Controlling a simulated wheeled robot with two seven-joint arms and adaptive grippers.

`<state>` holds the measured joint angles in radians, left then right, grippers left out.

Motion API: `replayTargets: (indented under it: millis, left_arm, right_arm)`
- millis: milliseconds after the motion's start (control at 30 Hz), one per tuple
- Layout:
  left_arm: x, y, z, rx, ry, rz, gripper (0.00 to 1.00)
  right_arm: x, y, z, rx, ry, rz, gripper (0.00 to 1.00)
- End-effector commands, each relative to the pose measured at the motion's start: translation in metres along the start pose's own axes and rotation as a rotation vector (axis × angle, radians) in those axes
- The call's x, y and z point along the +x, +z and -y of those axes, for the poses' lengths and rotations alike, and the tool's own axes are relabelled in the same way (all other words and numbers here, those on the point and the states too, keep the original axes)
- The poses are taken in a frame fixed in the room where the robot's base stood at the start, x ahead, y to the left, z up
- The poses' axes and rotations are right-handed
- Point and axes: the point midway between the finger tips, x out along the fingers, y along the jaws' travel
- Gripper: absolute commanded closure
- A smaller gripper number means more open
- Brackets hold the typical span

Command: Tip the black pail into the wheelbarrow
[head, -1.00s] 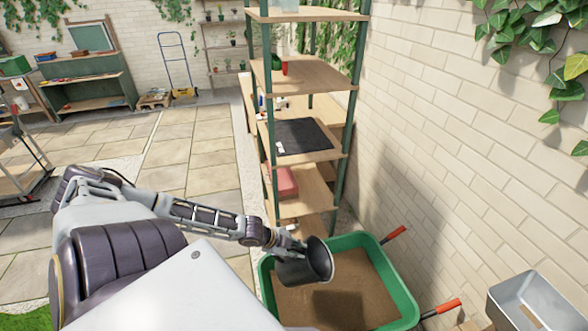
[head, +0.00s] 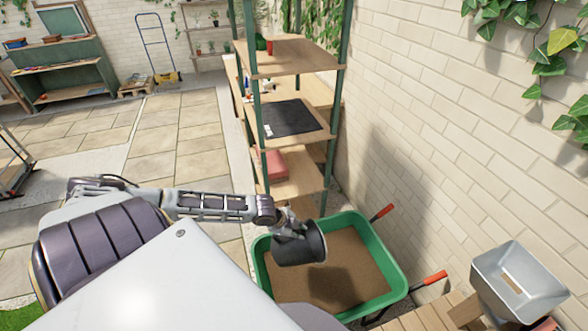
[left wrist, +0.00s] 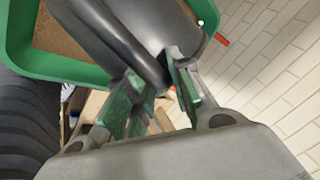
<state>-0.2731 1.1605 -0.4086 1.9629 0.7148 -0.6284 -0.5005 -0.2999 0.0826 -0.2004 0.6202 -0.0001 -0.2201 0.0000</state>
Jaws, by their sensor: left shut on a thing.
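The black pail (head: 303,248) hangs over the left part of the green wheelbarrow (head: 391,275), tilted on its side with its mouth toward the right. Its inside is hidden in the head view. My left gripper (head: 284,228) is shut on the pail. Brown material (head: 345,262) fills the wheelbarrow's tray. My right gripper is not in view.
A wooden shelf rack with green posts (head: 290,118) stands just behind the wheelbarrow. A brick wall (head: 440,150) runs along the right. A grey metal hopper (head: 520,275) is at the lower right.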

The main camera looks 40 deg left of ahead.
Motion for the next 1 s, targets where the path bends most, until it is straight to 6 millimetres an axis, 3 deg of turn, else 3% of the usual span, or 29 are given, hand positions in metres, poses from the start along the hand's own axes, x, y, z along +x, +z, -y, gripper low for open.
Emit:
replayTargets:
  millis: [1000]
  left_arm:
    - [0.029, -0.036, 0.013, 0.042, 0.096, 0.188, 1.0]
  right_arm:
    - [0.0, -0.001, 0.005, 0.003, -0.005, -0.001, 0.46]
